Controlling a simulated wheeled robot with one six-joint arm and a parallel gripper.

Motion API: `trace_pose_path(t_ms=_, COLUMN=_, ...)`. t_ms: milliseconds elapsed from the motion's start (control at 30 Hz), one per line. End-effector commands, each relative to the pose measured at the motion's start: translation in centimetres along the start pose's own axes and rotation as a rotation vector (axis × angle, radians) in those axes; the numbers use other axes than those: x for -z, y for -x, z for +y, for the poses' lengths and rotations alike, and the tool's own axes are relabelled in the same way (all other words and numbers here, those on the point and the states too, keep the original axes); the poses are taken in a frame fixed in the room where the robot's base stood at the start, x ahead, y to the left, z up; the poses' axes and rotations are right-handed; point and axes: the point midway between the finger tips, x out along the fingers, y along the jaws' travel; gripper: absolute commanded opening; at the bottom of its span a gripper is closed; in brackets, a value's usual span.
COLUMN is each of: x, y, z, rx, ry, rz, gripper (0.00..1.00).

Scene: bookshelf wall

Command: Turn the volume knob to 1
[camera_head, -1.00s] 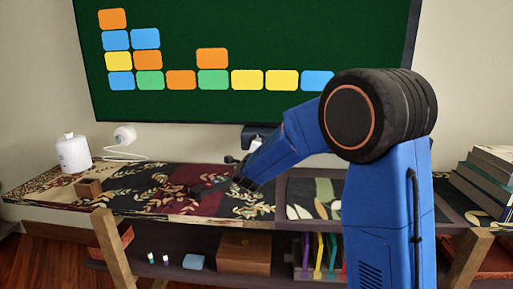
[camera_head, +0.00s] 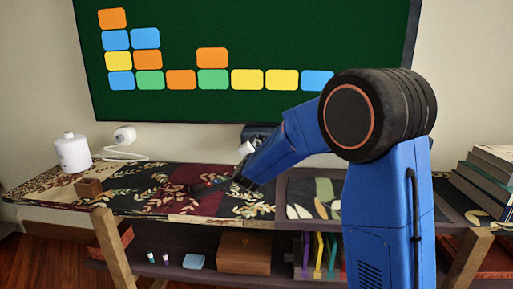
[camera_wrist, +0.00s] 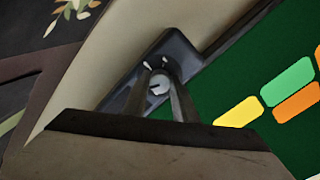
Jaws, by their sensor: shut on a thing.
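In the wrist view, a light grey round knob (camera_wrist: 159,83) with a dark pointer line sits on a dark panel (camera_wrist: 180,52) fixed to the wall. White marks show beside the knob on its upper side. My gripper (camera_wrist: 160,88) has its two fingers shut on the knob, one on each side. I cannot read any number on the panel. In the head view, the panel (camera_head: 262,130) shows just under the screen. My blue arm largely covers the area in front of it, and the knob cannot be made out there.
A dark green screen (camera_head: 220,45) with coloured blocks hangs above the patterned tabletop (camera_head: 140,180). A white bottle (camera_head: 73,154) and a small brown block (camera_head: 88,188) stand at the left. Books (camera_head: 485,180) are stacked at the right. A wooden box (camera_head: 244,252) sits on the lower shelf.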

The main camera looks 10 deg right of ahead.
Motion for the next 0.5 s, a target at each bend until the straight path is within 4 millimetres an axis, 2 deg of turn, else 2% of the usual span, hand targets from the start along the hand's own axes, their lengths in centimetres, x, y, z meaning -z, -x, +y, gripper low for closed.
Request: trace_pose_path(t_ms=500, x=-0.19, y=0.07, z=0.24, rx=-0.001, ry=0.489, rz=-0.004, gripper=0.03)
